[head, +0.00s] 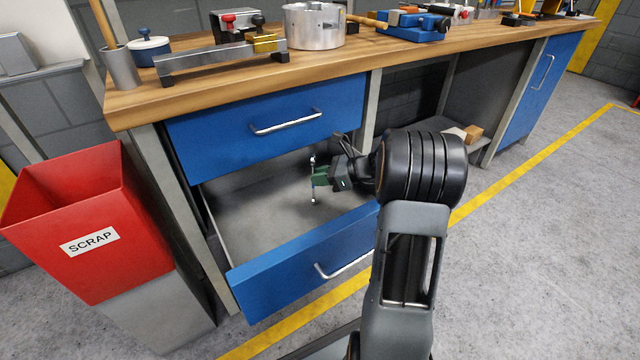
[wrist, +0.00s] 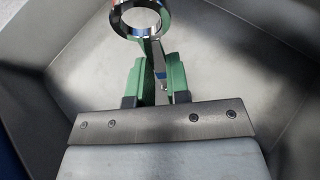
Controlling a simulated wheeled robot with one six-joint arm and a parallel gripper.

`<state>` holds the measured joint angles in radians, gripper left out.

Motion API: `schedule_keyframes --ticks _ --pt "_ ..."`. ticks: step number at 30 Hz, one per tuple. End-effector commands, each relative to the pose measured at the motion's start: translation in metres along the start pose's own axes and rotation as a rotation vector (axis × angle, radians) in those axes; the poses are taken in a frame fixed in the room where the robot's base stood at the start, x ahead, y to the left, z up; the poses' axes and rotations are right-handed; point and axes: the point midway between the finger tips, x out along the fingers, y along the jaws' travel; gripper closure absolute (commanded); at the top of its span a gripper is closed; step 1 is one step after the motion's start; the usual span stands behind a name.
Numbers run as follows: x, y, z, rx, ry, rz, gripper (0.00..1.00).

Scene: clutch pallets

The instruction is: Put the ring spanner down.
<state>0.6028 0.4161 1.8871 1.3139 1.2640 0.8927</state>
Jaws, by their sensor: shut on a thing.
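The ring spanner (head: 313,180) is a slim, shiny metal tool with ring ends. My gripper (head: 320,178) is shut on its shaft and holds it over the open lower drawer (head: 262,210). In the head view the spanner hangs roughly upright in the picture. In the wrist view one large ring (wrist: 140,14) shows beyond the green fingers (wrist: 155,82), with the shaft between them. The grey drawer floor lies behind it. I cannot tell the exact height of the spanner above the floor. The drawer looks otherwise empty where I see it.
The upper blue drawer (head: 270,120) is closed above the open one. A wooden bench top (head: 210,88) carries tools and a metal cylinder (head: 314,28). A red scrap bin (head: 90,225) stands at the left. A wooden block (head: 473,133) lies on a shelf at right.

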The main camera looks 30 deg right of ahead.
Motion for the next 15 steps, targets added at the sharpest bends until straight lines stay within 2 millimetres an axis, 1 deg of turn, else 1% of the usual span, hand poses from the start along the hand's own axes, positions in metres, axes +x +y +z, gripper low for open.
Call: schedule_keyframes --ticks 1,10,15 --pt "0.0038 -0.0001 -0.0089 0.000 0.000 0.000 1.00" --pt "0.0034 0.0000 -0.0075 -0.001 0.000 -0.001 1.00" --pt "0.0052 0.0001 -0.0119 0.000 0.000 -0.001 1.00"
